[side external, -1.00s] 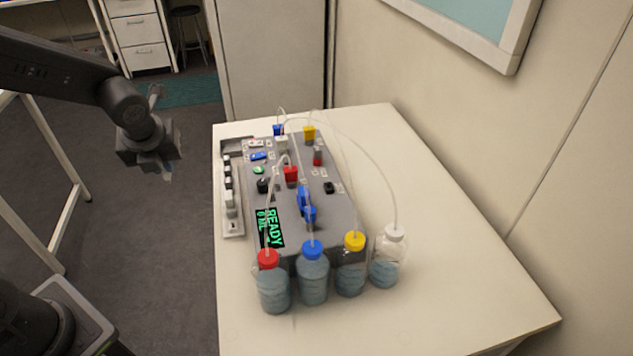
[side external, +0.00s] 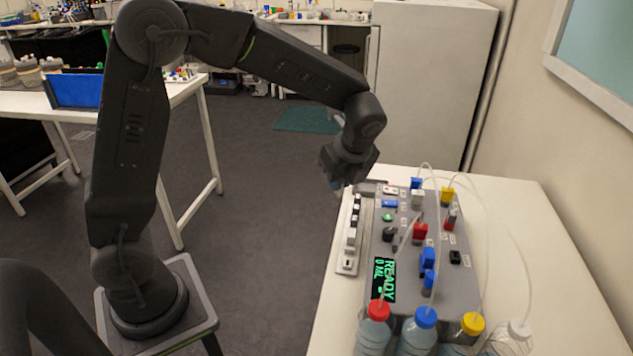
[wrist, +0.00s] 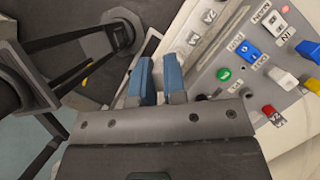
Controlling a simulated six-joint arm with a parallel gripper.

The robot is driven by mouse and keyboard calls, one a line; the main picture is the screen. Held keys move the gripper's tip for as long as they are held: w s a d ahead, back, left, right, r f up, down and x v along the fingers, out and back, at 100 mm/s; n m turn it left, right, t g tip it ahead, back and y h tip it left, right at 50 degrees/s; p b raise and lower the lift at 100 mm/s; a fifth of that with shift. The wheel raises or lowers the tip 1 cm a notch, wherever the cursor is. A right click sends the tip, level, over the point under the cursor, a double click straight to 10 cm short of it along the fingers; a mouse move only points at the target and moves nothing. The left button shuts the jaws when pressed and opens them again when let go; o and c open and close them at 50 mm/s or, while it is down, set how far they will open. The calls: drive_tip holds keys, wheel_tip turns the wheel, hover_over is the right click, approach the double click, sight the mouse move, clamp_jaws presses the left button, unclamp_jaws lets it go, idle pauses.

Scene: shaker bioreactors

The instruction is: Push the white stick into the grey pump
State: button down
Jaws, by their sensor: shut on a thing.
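The grey pump (side external: 458,288) is a sloped box on the pale table, with coloured plugs, labels and a green READY display. In the wrist view its panel (wrist: 204,82) lies right of my fingers. My gripper (side external: 338,187) hangs above the pump's far left corner, apart from it. In the wrist view the two blue fingers of my gripper (wrist: 158,72) are close together, with a narrow gap. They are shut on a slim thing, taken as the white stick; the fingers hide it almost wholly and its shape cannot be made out.
A narrow strip (side external: 346,268) with black and white blocks lies along the pump's left side. Several capped bottles (side external: 418,333) stand at its front, with thin tubes arching over it. The table's right side (side external: 540,260) is clear.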

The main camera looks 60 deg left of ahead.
drive_tip(key=shift+w+d+f+n+g+h, duration=0.6)
drive_tip(key=shift+w+d+n+h, duration=1.05)
drive_tip(key=shift+d+n, duration=2.55)
drive_tip(key=shift+w+d+f+n+g+h, duration=0.8)
drive_tip(key=shift+w+d+n, duration=2)
drive_tip(key=shift+n, duration=2.25)
drive_tip(key=shift+w+d+f+n+g+h, duration=0.45)
drive_tip(key=shift+w+d+n+h, duration=1)
drive_tip(key=shift+d+n, duration=3)
drive_tip(key=shift+a+f, duration=0.2)
drive_tip(key=shift+f, duration=0.75)
drive_tip(key=c, duration=1.1)
unclamp_jaws()
drive_tip(key=shift+r, duration=0.1)
drive_tip(key=v, duration=0.7)
drive_tip(key=shift+r, duration=0.2)
